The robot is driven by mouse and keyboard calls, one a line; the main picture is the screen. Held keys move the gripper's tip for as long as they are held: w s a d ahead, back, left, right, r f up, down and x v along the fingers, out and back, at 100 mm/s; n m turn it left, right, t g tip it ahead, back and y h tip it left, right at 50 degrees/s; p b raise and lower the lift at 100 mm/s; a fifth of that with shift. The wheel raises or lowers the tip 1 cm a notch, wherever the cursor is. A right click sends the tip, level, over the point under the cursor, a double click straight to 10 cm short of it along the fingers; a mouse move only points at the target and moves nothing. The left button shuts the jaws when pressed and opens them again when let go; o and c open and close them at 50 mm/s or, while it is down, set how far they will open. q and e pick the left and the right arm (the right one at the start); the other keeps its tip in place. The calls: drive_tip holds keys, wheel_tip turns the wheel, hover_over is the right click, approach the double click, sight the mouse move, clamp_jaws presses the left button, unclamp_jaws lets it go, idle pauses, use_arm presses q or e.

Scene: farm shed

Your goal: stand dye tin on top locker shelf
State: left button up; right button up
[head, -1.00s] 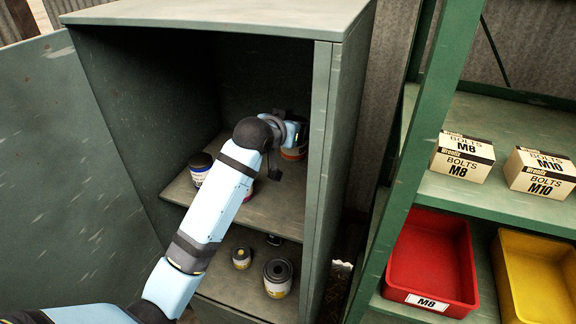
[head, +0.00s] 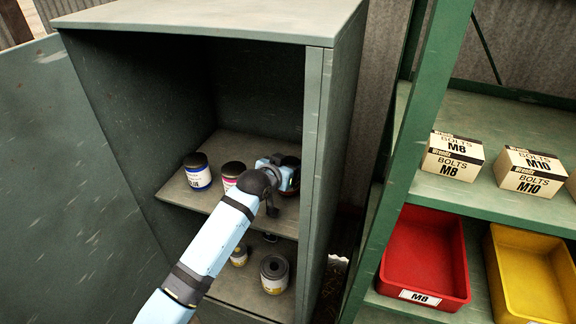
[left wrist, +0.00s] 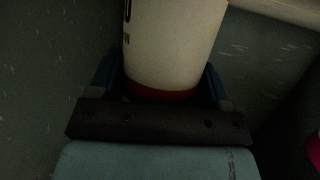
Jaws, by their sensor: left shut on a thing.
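A dye tin (left wrist: 172,45), pale with a red band near its bottom, sits between the fingers of my left gripper (left wrist: 160,80) in the left wrist view. In the head view my left gripper (head: 284,175) is inside the open locker (head: 318,130), over the right part of the top shelf (head: 200,198). It is shut on the tin, which is mostly hidden behind it there. I cannot tell whether the tin's base touches the shelf. My right gripper is out of view.
A blue-labelled tin (head: 197,171) and a pink-labelled tin (head: 232,175) stand on the top shelf, left of the gripper. Tins (head: 274,275) stand on the lower shelf. The locker door (head: 80,180) is open at left. A green rack (head: 400,190) stands at right.

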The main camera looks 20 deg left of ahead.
use_arm(q)
drive_tip(key=o, duration=1.1)
drive_tip(key=shift+f, duration=0.1)
drive_tip(key=shift+o, duration=0.2)
drive_tip(key=b+v, duration=0.1)
drive_tip(key=v, duration=1.1)
